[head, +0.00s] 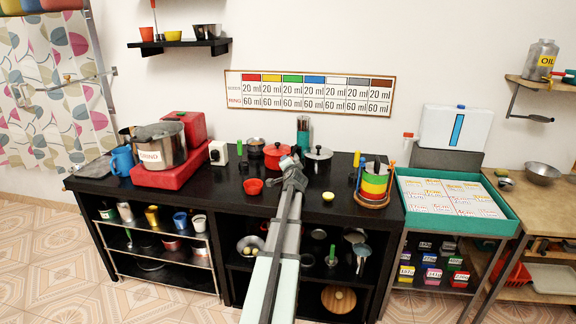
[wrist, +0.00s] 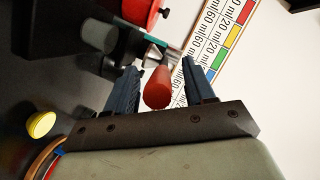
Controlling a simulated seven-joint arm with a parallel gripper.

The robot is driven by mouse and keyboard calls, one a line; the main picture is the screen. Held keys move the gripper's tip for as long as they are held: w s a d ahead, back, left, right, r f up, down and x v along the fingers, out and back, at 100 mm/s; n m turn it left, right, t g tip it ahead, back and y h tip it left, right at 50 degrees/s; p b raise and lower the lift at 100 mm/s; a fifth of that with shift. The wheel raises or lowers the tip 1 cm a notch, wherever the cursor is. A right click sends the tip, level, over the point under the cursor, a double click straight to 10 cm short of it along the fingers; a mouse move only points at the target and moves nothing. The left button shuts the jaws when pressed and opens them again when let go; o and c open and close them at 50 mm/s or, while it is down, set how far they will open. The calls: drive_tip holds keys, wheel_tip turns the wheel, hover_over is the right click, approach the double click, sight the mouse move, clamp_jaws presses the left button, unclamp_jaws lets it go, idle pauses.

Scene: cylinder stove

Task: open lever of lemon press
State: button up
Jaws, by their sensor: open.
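My gripper (head: 291,172) is over the back middle of the black counter, and its wrist view (wrist: 161,66) shows two dark blue fingers spread apart. A red handle (wrist: 158,88) on a metal piece lies between the fingers, with a gap visible on the right side. I take it for the press lever. A dark body with a grey round part (wrist: 97,36) lies to its left, possibly the press. In the head view my arm covers this spot, so the press cannot be made out. A yellow lemon half (head: 328,196) lies on the counter; it also shows in the wrist view (wrist: 41,124).
A red pot (head: 276,155) and a dark lidded pot (head: 318,158) stand close around my gripper. A coloured ring stack (head: 374,183) stands to the right. The counter's front strip is mostly clear.

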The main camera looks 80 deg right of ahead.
drive_tip(key=shift+x, duration=0.75)
clamp_jaws()
